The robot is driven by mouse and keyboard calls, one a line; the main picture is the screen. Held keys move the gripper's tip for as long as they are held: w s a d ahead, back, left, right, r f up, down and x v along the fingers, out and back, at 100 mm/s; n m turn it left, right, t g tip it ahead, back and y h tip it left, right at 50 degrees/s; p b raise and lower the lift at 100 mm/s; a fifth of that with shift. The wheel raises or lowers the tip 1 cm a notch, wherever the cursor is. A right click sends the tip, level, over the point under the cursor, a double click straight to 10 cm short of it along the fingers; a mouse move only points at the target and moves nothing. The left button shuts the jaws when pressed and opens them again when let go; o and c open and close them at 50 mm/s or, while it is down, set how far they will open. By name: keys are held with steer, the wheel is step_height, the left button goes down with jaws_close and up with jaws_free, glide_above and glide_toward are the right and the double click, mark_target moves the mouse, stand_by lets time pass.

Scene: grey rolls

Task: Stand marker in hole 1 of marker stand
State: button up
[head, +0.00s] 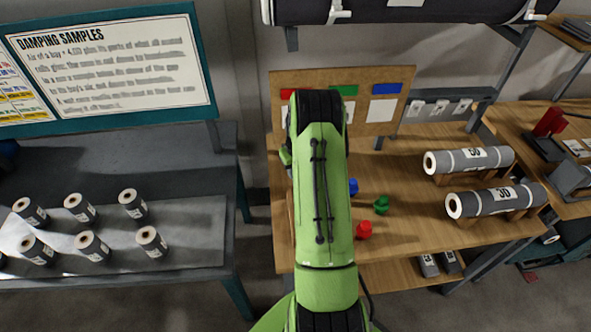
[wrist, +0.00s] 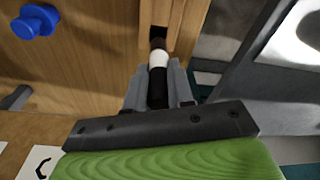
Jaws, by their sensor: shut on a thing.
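In the wrist view my gripper (wrist: 157,84) is shut on the marker (wrist: 158,61), a dark stick with a white band. The marker points away from my gripper towards a wooden piece (wrist: 186,20), which looks like the marker stand. Its far end lies at a dark square opening in that wood. I cannot tell whether the end is inside the opening or just in front of it. In the head view my green arm hides the gripper, the marker and the stand.
The wooden table (head: 420,225) bears blue (head: 353,187), green (head: 381,205) and red (head: 364,230) pieces right of my arm. Grey rolls (head: 480,159) lie on cradles further right. A grey bench (head: 190,240) with several small rolls stands left, across a gap.

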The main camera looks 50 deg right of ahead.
steer(key=shift+f+b, duration=2.45)
steer(key=shift+f, duration=0.45)
steer(key=o, duration=1)
steer(key=shift+c, duration=0.2)
steer(key=shift+r, duration=0.1)
step_height(320, 180, up, 16)
steer(key=s, duration=0.1)
steer(key=shift+s+a+f+p, duration=0.2)
steer(key=shift+s+a+p, duration=0.1)
steer(key=shift+s+a, duration=0.1)
